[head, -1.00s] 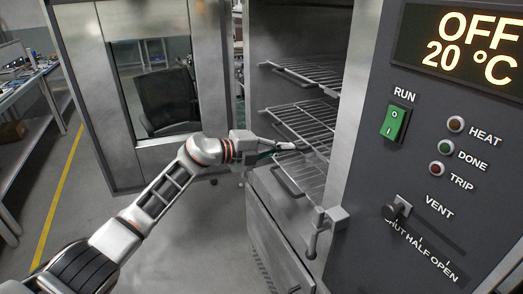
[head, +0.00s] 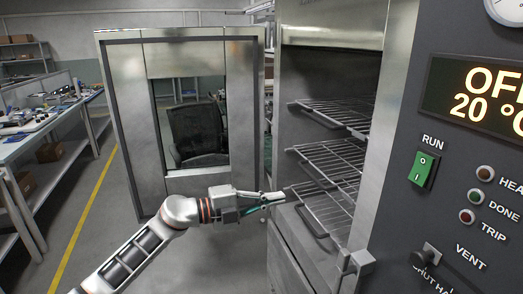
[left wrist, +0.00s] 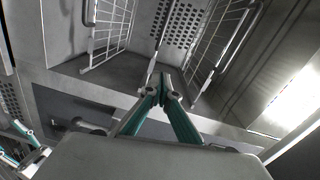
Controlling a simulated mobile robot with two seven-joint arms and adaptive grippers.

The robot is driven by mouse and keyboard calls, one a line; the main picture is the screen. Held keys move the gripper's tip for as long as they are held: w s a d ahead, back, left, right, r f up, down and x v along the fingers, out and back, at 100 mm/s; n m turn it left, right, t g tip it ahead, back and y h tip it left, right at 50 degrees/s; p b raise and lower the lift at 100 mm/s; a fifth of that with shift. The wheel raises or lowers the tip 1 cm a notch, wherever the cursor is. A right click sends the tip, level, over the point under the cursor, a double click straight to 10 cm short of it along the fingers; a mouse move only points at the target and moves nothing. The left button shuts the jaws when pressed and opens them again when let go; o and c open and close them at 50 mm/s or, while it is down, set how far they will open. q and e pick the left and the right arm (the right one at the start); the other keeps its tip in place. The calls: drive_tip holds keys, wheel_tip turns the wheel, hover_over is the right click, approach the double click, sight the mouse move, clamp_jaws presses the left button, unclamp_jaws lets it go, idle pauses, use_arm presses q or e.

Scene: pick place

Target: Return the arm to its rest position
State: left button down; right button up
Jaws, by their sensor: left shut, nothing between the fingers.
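My left arm comes in from the lower left of the head view. Its gripper (head: 283,197) is shut and empty, at the left edge of the open oven (head: 330,38), beside the lowest wire rack (head: 335,212). The left wrist view shows the teal fingers (left wrist: 160,88) with their tips together and nothing between them. Beyond them are the oven's perforated wall (left wrist: 178,22) and wire racks. My right gripper does not show in the head view.
The oven door (head: 127,115) stands open behind my left arm. A chair (head: 197,132) shows through its window. The control panel (head: 450,150) is at the right, with its display reading OFF, 20 °C. A workbench (head: 45,130) stands at the left, with open floor between.

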use_arm(q)
drive_tip(key=s+a+f+n+t+y, duration=0.3)
drive_tip(key=s+a+f+n, duration=0.25)
drive_tip(key=f+n, duration=0.2)
drive_tip(key=s+a+f+n+t+y, duration=0.4)
drive_tip(key=a+f+n, duration=0.25)
drive_tip(key=f, duration=0.25)
drive_tip(key=s+a+f+n+t+y, duration=0.3)
drive_tip(key=s+a+f+n, duration=0.15)
drive_tip(key=f+n, duration=0.35)
drive_tip(key=s+a+f+n+g+y, duration=0.2)
drive_tip(key=s+a+f, duration=0.2)
drive_tip(key=s+f, duration=0.3)
drive_tip(key=s+a+f+n+g+y, duration=0.1)
drive_tip(key=s+a+f+n+g, duration=0.1)
drive_tip(key=s+f, duration=0.4)
drive_tip(key=s+a+g, duration=0.1)
drive_tip(key=s+a, duration=0.1)
drive_tip(key=s, duration=0.2)
drive_tip(key=shift+f+y, duration=0.35)
drive_tip(key=shift+y, duration=0.05)
